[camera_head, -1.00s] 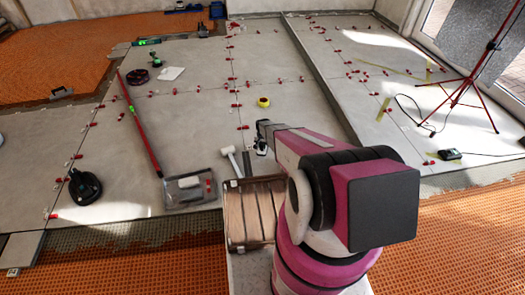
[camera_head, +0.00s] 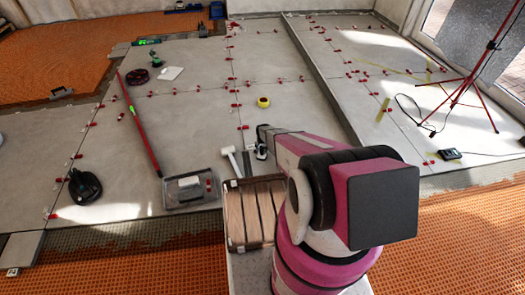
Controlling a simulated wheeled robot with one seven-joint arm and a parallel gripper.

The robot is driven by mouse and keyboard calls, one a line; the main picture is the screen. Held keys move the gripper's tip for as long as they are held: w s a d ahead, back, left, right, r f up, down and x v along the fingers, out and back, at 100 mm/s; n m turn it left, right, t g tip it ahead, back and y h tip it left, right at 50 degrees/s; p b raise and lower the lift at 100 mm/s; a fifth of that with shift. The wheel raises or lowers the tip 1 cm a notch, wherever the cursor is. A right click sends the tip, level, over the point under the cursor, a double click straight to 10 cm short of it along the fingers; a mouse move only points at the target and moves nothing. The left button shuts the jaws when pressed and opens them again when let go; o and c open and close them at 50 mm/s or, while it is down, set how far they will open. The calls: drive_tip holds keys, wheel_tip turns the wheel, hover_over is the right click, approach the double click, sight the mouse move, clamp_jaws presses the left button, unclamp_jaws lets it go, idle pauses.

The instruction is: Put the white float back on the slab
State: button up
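A small pale block, which looks like the white float (camera_head: 189,182), lies in a grey tray (camera_head: 178,204) on the slab (camera_head: 190,125), at the left of my arm. It is too small to make out in detail. My gripper (camera_head: 262,154) is low over the slab to the right of the tray, beside a white-headed mallet (camera_head: 231,160). It is apart from the pale block. Its fingers are dark and partly hidden by my own arm, so I cannot see whether they are open or hold anything.
A red level (camera_head: 140,122) lies left of the tray, and a dark suction lifter (camera_head: 84,187) farther left. A yellow tape roll (camera_head: 263,102) and several red clips lie beyond. A red tripod (camera_head: 470,85) stands right.

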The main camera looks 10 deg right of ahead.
wheel_tip(320, 180, up, 12)
drive_tip(key=shift+s, duration=0.1)
drive_tip(key=s+r+n, duration=0.2)
drive_tip(key=s+r, duration=1.4)
drive_tip(key=r, duration=0.2)
drive_tip(key=s+r+n, duration=0.2)
drive_tip(key=s+r, duration=1.3)
drive_tip(key=r, duration=0.4)
drive_tip(key=shift+s+r+n, duration=0.15)
drive_tip(key=shift+s+n, duration=0.15)
drive_tip(key=shift+s, duration=0.05)
drive_tip(key=shift+d, duration=0.1)
